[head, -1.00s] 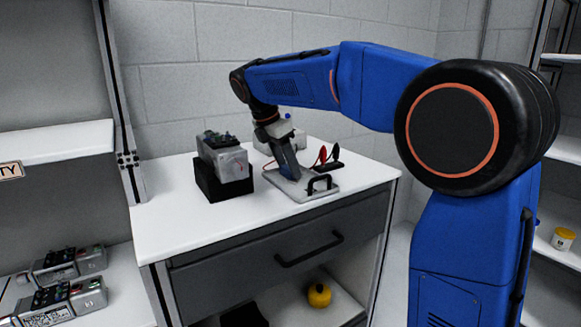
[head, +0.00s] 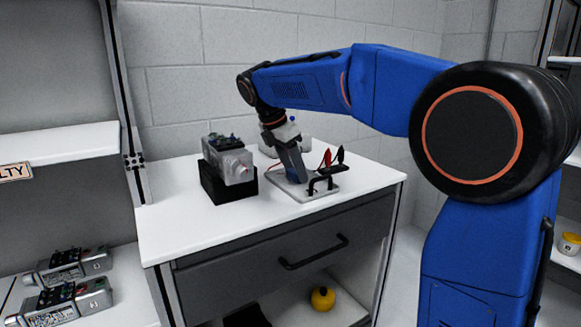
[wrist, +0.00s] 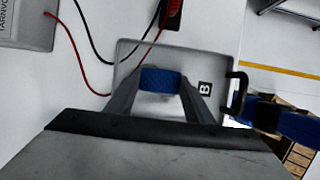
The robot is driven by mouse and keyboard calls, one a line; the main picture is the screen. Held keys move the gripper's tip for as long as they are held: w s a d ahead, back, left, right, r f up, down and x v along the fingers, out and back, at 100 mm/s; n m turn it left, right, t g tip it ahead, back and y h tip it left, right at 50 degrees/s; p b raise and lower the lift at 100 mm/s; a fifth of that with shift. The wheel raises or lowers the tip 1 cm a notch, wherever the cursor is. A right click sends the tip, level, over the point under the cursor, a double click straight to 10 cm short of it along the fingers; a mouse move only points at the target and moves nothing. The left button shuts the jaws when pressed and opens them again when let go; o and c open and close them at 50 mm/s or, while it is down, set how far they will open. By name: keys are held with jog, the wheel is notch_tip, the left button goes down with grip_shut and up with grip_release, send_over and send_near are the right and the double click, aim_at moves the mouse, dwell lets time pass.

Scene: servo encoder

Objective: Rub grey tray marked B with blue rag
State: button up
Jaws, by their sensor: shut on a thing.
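The grey tray (head: 318,194) lies flat on the white cabinet top, with a black handle on its near right side. In the wrist view the tray (wrist: 128,52) shows a black B label (wrist: 205,88). My gripper (wrist: 160,85) is shut on the blue rag (wrist: 160,79), which sits between its fingertips over the tray, left of the label. I cannot tell for certain whether the rag touches the tray.
A grey servo unit (head: 230,160) sits on a black block (head: 213,187) left of the tray. Red and black probes (head: 335,158) with leads stand behind the tray. A white device (head: 285,134) is at the back. The cabinet top's front left is clear.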

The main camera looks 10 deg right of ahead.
aim_at(286, 177)
jog(key=shift+s+d+f, duration=0.1)
jog(key=shift+s+d, duration=0.15)
jog(key=shift+s, duration=0.55)
jog(key=shift+s+d+f, duration=0.1)
jog(key=shift+s+d, duration=0.1)
jog(key=shift+s, duration=0.65)
jog(key=shift+s+d+f, duration=0.1)
jog(key=shift+s+d, duration=0.15)
jog(key=shift+s, duration=0.55)
jog(key=shift+a+r, duration=0.15)
jog(key=shift+a, duration=0.1)
jog(key=shift+w+a+r, duration=0.1)
jog(key=shift+w+a, duration=0.3)
jog(key=shift+w, duration=0.85)
jog(key=shift+w+a+f, duration=0.1)
jog(key=shift+w+a, duration=0.35)
jog(key=shift+w, duration=0.85)
jog(key=shift+w+a+r, duration=0.1)
jog(key=shift+w+a, duration=0.3)
jog(key=shift+w, duration=0.85)
jog(key=shift+s, duration=0.1)
jog(key=shift+s+d, duration=0.4)
jog(key=shift+s, duration=0.85)
jog(key=shift+s+d, duration=0.45)
jog(key=shift+s, duration=0.8)
jog(key=shift+s+d, duration=0.4)
jog(key=shift+s, duration=0.85)
jog(key=shift+r, duration=0.15)
jog(key=shift+r, duration=2.9)
